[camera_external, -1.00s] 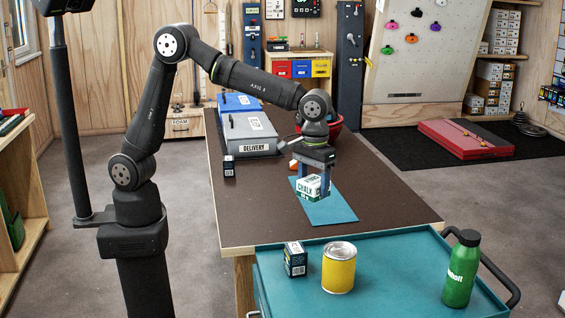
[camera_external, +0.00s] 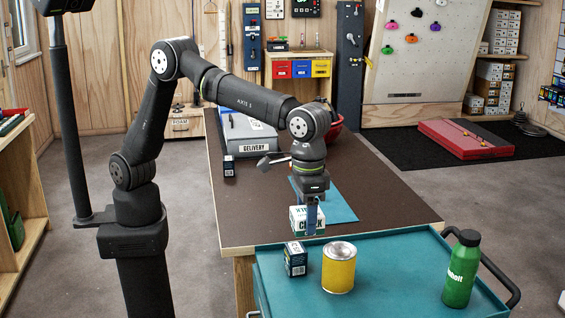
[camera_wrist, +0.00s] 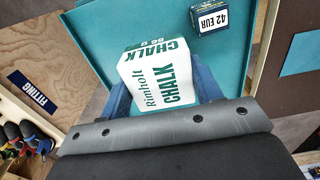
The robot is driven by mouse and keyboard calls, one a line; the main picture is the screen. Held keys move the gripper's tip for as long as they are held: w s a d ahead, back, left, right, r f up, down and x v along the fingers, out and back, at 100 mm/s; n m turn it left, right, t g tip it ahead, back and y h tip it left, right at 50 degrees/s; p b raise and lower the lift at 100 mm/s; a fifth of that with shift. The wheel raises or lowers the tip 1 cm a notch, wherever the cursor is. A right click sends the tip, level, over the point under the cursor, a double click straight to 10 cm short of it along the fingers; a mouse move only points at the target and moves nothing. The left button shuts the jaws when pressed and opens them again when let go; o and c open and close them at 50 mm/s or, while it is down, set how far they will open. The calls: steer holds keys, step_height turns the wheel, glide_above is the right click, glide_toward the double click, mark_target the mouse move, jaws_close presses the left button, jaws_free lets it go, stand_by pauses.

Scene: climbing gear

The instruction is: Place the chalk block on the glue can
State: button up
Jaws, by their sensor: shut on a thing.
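The chalk block (camera_external: 299,221) is a white and green box with "CHALK" lettering. My gripper (camera_external: 311,216) is shut on it and holds it above the front edge of the brown table, behind the trolley. The block also shows between the fingers in the wrist view (camera_wrist: 157,76). The glue can (camera_external: 339,270) is yellow with a silver lid and stands upright on the teal trolley top, in front of and a little right of the block. The can is not visible in the wrist view.
A green bottle (camera_external: 461,269) stands at the right of the trolley (camera_external: 400,280). A teal mat (camera_external: 338,204) lies on the table (camera_external: 385,190).

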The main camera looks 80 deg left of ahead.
glide_above(328, 251)
step_height(328, 251, down, 4)
steer(key=shift+r, duration=0.1)
steer(key=shift+f, duration=2)
steer(key=shift+f, duration=0.1)
steer(key=o, duration=1)
steer(key=shift+c, duration=0.2)
step_height(328, 251, up, 12)
